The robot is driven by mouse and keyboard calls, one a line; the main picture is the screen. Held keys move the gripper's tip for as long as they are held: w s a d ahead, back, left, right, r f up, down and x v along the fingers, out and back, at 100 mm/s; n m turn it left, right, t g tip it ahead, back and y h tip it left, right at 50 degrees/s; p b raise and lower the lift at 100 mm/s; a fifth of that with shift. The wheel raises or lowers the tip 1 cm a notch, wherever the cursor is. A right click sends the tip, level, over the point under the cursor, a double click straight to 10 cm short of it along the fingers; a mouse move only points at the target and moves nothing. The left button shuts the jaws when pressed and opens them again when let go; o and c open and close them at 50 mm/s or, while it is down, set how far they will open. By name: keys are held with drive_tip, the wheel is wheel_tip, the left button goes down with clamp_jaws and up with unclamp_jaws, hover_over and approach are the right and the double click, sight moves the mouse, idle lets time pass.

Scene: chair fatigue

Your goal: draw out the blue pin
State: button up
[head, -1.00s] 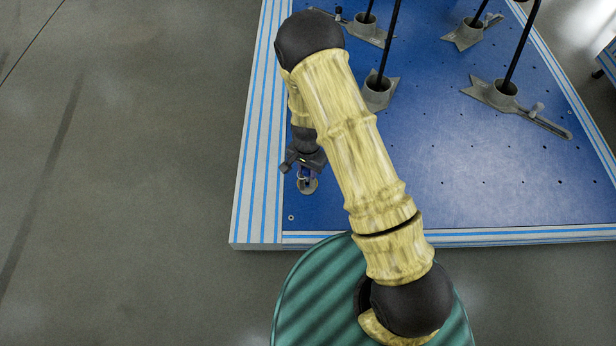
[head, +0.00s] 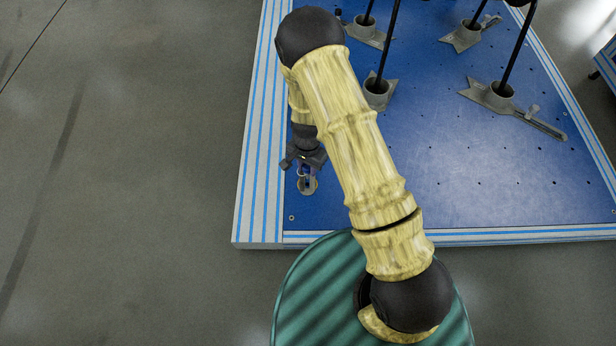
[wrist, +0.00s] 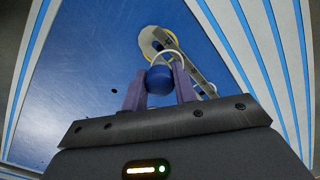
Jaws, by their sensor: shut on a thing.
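The blue pin shows in the wrist view as a round blue knob (wrist: 159,80) with a pale ring (wrist: 165,58) around its far side. My gripper (wrist: 158,88) has its two purple fingers on either side of the knob, shut on it. Beyond the knob a grey bracket (wrist: 200,82) and a round pale fitting with a yellow rim (wrist: 155,40) lie on the blue plate. In the head view my gripper (head: 305,172) is near the plate's front left corner, just above the round fitting (head: 308,186). The pin's lower part is hidden.
The blue plate (head: 450,190) has small holes and a striped pale border (head: 258,190). Several grey clamp feet with black legs, such as one foot (head: 378,93), stand towards the back. The plate's front middle is clear. Bare floor (head: 130,180) lies to the left.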

drive_tip(key=shift+r+p, duration=0.7)
drive_tip(key=shift+r, duration=0.15)
